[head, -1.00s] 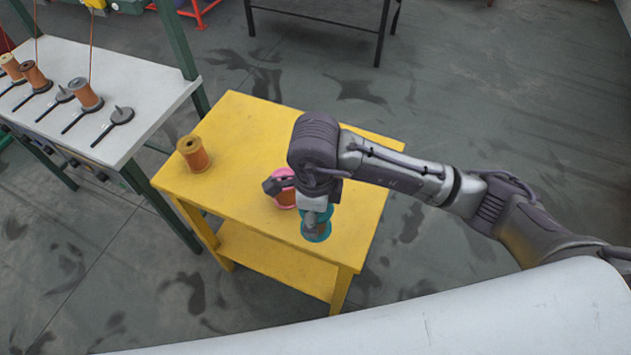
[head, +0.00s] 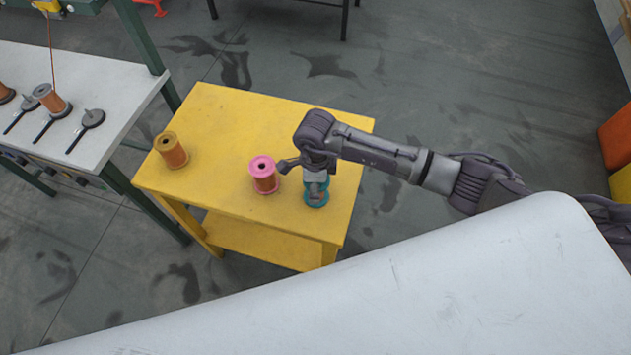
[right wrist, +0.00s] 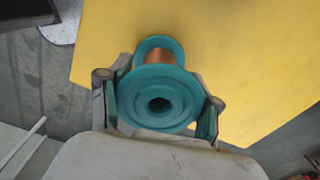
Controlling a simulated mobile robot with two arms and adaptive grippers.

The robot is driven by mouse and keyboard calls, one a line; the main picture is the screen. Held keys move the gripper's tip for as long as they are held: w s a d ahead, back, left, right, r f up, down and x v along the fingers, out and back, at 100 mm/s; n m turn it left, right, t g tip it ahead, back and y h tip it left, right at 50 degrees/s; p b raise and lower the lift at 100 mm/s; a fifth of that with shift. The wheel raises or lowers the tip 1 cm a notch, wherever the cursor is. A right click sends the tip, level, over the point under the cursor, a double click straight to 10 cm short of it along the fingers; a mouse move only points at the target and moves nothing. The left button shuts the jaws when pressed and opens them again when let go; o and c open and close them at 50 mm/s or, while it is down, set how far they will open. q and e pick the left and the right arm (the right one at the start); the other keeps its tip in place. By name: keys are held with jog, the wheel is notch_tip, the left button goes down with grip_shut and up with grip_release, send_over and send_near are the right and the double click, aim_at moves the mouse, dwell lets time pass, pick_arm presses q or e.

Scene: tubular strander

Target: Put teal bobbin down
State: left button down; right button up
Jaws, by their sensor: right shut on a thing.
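The teal bobbin (head: 317,198) is at the right front part of the yellow table (head: 225,118) in the head view, partly hidden by my right gripper (head: 316,180). In the right wrist view the bobbin (right wrist: 157,97) shows its teal flanges and copper winding between the two fingers of the gripper (right wrist: 158,112). The gripper is shut on it. The bobbin looks upright at the tabletop; whether its base touches the top I cannot tell. My left gripper is not in view.
A pink bobbin (head: 264,175) stands just left of my right gripper on the table. An orange bobbin (head: 171,150) stands near the left edge. A white bench (head: 118,78) with bobbins and spindles is at the left. The table's back part is clear.

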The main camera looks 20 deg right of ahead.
jog(key=shift+f, duration=0.1)
jog(key=o, duration=0.7)
jog(key=shift+f, duration=0.1)
jog(key=o, duration=0.5)
jog(key=shift+c, duration=0.2)
jog(key=shift+r, duration=0.2)
notch_tip(320, 180, up, 12)
jog(key=b, duration=0.3)
jog(key=shift+b, duration=0.3)
